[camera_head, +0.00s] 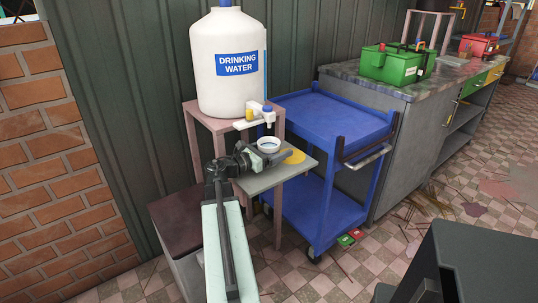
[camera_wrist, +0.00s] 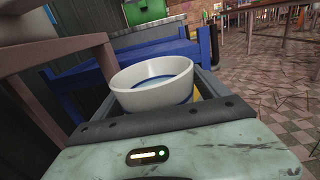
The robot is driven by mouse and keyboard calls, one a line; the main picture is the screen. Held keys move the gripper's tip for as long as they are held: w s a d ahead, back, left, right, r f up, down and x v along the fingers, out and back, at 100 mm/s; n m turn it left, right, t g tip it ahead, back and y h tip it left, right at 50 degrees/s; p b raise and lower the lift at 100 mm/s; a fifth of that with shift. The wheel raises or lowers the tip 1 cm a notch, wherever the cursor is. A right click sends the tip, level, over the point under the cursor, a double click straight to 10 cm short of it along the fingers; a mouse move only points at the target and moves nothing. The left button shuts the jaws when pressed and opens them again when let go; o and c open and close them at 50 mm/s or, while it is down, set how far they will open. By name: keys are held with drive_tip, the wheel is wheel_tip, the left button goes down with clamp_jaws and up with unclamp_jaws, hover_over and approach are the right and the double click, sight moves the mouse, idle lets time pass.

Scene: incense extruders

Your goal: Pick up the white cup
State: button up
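The white cup (camera_head: 268,146) is a small round bowl-like cup with a blue inside, upright over the small grey shelf (camera_head: 262,184) below the water tank's tap. In the wrist view the cup (camera_wrist: 140,98) is just beyond my gripper's dark front bar, its lower part hidden by the bar. My gripper (camera_head: 274,157) is at the cup, with its fingers reaching along the cup's sides. A gap with some yellow shows between the cup and the right finger (camera_wrist: 208,85), so the gripper looks open.
A white drinking water tank (camera_head: 228,80) stands on a pinkish stand (camera_head: 199,122) with its tap (camera_head: 268,112) close above the cup. A yellow disc (camera_head: 295,157) lies on the shelf. A blue cart (camera_head: 325,115) is close on the right. A brick wall (camera_head: 60,190) is at left.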

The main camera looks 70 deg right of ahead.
clamp_jaws()
